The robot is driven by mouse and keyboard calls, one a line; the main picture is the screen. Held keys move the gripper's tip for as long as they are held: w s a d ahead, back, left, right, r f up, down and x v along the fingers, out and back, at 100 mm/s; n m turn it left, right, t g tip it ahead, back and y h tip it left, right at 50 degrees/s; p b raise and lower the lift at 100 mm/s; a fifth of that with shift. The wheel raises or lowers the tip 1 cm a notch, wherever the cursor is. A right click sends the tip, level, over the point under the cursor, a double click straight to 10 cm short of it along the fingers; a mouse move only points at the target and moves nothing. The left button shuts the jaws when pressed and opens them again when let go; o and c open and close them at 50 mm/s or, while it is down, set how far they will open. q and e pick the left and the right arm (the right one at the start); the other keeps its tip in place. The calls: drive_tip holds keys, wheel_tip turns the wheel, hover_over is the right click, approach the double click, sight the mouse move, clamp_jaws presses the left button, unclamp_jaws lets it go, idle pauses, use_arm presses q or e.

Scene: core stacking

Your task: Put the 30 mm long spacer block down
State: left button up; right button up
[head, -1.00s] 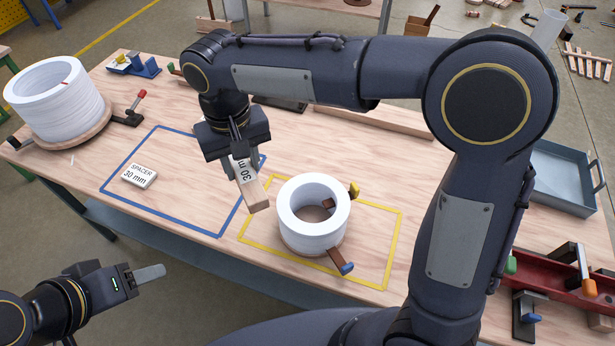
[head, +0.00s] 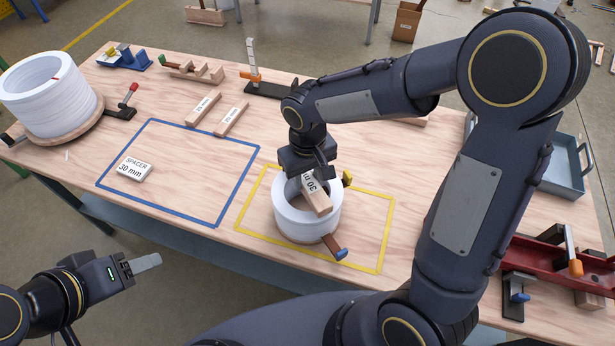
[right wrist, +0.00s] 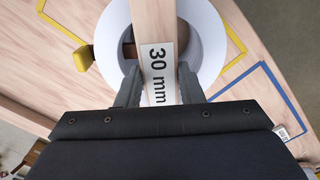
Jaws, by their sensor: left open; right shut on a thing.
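My right gripper (head: 310,172) is shut on a wooden spacer block (head: 318,201) with a white "30 mm" label. The block also shows in the right wrist view (right wrist: 156,60), between the two fingers (right wrist: 156,88). It is over the white ring stack (head: 292,222) inside the yellow outline; whether it touches the ring I cannot tell. A white label card (head: 134,169) reading "SPACER 30 mm" lies inside the blue outline (head: 217,226). My left gripper (head: 148,264) is open and empty, off the table's front left.
Two labelled wooden blocks (head: 203,107) (head: 231,118) lie behind the blue outline. A larger white ring stack (head: 50,97) stands at the left. A brown peg with a blue end (head: 334,247) and a yellow one (head: 347,177) flank the small ring. The blue outline's inside is mostly clear.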

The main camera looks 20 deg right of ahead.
sight(307, 180)
drive_tip(key=shift+f, duration=0.6)
drive_tip(key=o, duration=1)
drive_tip(key=shift+f, duration=0.15)
drive_tip(key=shift+o, duration=0.2)
wheel_tip(307, 180, up, 12)
drive_tip(key=s+d+m+t+y, duration=0.2)
drive_tip(key=s+d, duration=0.2)
drive_tip(key=s, duration=0.4)
drive_tip(key=s+d+m+t+y, duration=0.1)
drive_tip(key=s+d+m+t, duration=0.1)
drive_tip(key=s, duration=0.6)
drive_tip(key=shift+s+d+t+y, duration=0.35)
drive_tip(key=shift+d+t, duration=0.45)
drive_tip(key=shift+d, duration=0.45)
